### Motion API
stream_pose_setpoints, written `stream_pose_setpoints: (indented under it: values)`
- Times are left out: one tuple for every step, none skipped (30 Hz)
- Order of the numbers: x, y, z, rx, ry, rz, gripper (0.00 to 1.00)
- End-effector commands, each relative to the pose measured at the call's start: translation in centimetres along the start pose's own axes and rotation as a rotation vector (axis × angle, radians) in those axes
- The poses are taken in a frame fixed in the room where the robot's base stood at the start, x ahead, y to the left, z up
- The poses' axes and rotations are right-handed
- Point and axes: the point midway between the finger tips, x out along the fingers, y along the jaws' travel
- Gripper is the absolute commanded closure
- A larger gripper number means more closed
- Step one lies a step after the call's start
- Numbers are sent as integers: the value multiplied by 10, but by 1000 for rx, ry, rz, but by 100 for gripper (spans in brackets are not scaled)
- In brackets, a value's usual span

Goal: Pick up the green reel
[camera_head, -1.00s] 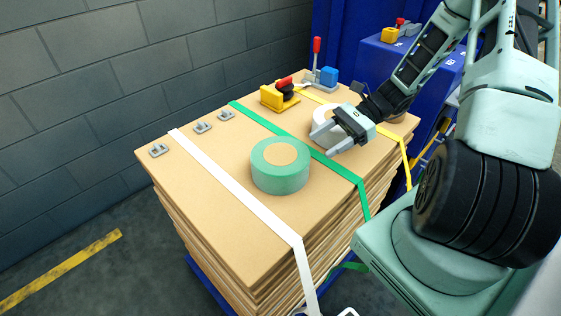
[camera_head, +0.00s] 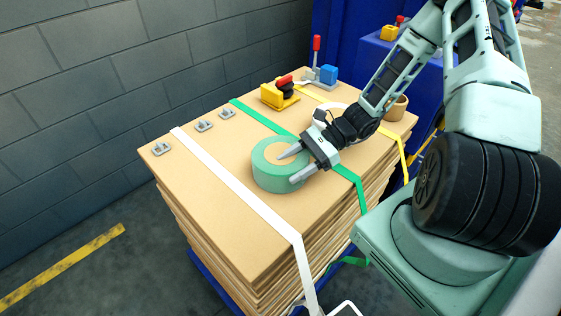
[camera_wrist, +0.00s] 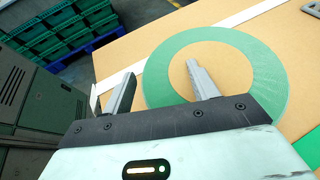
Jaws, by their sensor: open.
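The green reel (camera_head: 279,181) is a thick ring of green tape lying flat on the stacked boards, between the white strap and the green strap. My gripper (camera_head: 290,166) is open at the reel's right side. In the head view one finger reaches over the reel's centre hole and the other is in front of its right outer side. In the wrist view the reel (camera_wrist: 270,85) shows as a wide green ring, and my gripper (camera_wrist: 160,85) has one finger over the hole and one outside the ring. I cannot tell whether the fingers touch it.
The board stack (camera_head: 228,228) carries a white strap (camera_head: 240,192), a green strap (camera_head: 345,172) and a yellow strap (camera_head: 402,155). A yellow-and-red tool (camera_head: 279,94) and a blue tool with a red handle (camera_head: 322,74) stand at the back. A white reel is partly hidden behind my arm.

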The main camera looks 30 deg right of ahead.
Motion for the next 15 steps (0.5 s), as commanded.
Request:
stream_pose_setpoints:
  values:
    - [0, 0, 0, 0, 0, 0, 41]
    - [0, 0, 0, 0, 0, 0, 41]
    - [0, 0, 0, 0, 0, 0, 47]
    - [0, 0, 0, 0, 0, 0, 55]
    - [0, 0, 0, 0, 0, 0, 63]
    - [0, 0, 0, 0, 0, 0, 74]
    - [0, 0, 0, 1, 0, 0, 83]
    - [0, 0, 0, 1, 0, 0, 91]
    - [0, 0, 0, 1, 1, 0, 100]
    - [0, 0, 0, 0, -2, 1, 100]
    - [0, 0, 0, 1, -1, 1, 100]
    - [0, 0, 0, 1, -1, 0, 100]
    - [0, 0, 0, 2, -1, 0, 100]
    - [0, 0, 0, 2, -1, 0, 100]
    - [0, 0, 0, 3, -1, 0, 100]
